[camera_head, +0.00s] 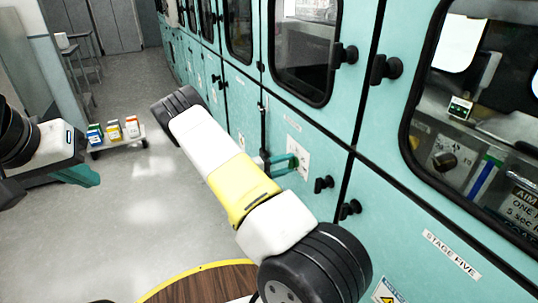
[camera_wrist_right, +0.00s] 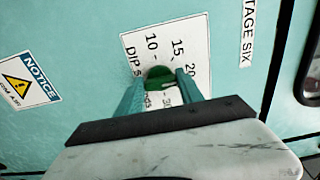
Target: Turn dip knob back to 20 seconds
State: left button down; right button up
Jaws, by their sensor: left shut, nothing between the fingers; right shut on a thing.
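The dip knob (camera_wrist_right: 158,72) is a small green knob on a white dial label (camera_wrist_right: 183,50) printed with 10, 15, 20 and 30. In the right wrist view my right gripper (camera_wrist_right: 158,84) has its two teal fingers on either side of the knob, shut on it. The fingers hide part of the dial, and I cannot tell which mark the knob points to. In the head view the dial label (camera_head: 297,153) is on the teal cabinet front, with my right gripper (camera_head: 284,163) against it. My left gripper (camera_head: 84,177) is shut and empty at the far left, away from the cabinets.
The teal cabinet wall (camera_head: 330,160) with black latches and windows runs along the right. A STAGE SIX label (camera_wrist_right: 247,30) and a NOTICE sign (camera_wrist_right: 28,82) flank the dial. A low cart (camera_head: 118,142) with colored boxes stands at left. The grey floor between is clear.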

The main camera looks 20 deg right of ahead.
jog(key=o, duration=1.4)
jog(key=shift+a, duration=0.15)
jog(key=a, duration=0.7)
jog(key=shift+s+a, duration=0.25)
jog(key=shift+a, duration=0.05)
